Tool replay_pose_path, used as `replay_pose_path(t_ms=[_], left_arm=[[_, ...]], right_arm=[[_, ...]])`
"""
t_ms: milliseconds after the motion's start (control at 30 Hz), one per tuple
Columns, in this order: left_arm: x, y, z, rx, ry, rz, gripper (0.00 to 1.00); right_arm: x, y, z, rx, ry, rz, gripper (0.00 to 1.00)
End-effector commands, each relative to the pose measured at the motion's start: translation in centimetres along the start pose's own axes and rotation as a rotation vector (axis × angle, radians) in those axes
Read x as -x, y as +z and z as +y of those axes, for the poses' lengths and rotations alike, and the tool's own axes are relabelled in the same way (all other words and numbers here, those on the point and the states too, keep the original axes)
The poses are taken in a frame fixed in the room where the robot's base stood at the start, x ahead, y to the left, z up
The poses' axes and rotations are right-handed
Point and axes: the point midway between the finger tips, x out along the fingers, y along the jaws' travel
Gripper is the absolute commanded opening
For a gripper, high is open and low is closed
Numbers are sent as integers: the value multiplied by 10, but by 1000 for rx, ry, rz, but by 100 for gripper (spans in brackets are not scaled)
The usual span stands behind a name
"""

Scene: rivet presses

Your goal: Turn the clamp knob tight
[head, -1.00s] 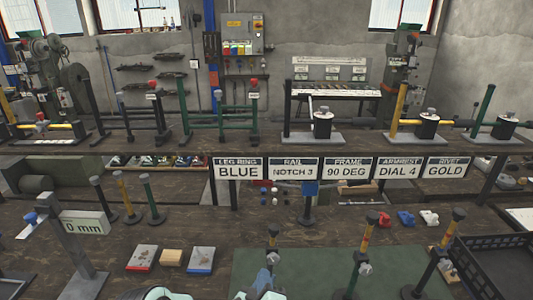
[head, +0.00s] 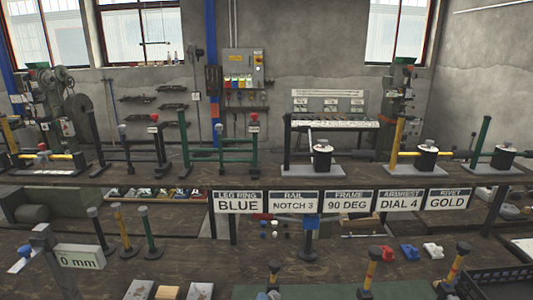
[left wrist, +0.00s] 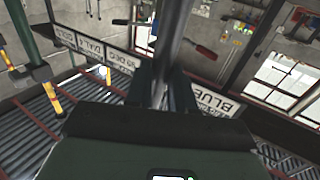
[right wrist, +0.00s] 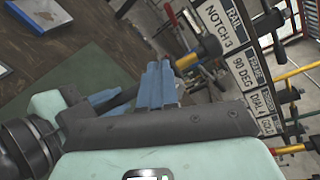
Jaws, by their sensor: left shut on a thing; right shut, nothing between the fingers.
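In the right wrist view my right gripper (right wrist: 155,88), with blue fingers, is shut and empty beside a dark post with a yellow and black top (right wrist: 205,50). In the left wrist view my left gripper (left wrist: 173,88), with dark fingers, is shut on a dark grey post (left wrist: 174,35). I cannot tell which clamp knob is meant.
A row of signs (head: 294,201) reads blue, notch 3, 90 deg, dial 4, gold. A grey stand with a 0 mm plate (head: 80,257) is at left, beside several short posts (head: 122,228). Frames and presses fill the back bench (head: 140,178). A black crate (head: 500,280) is at right.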

Motion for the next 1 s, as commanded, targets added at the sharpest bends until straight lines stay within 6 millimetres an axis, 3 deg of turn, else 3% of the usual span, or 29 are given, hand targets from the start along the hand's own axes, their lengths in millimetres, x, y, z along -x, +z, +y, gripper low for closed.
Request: replay_pose_path(t_ms=[1000], left_arm=[[1,2,0,4,-1,-4,0]], right_arm=[[-1,-7,-10,-2,-4,8,0]])
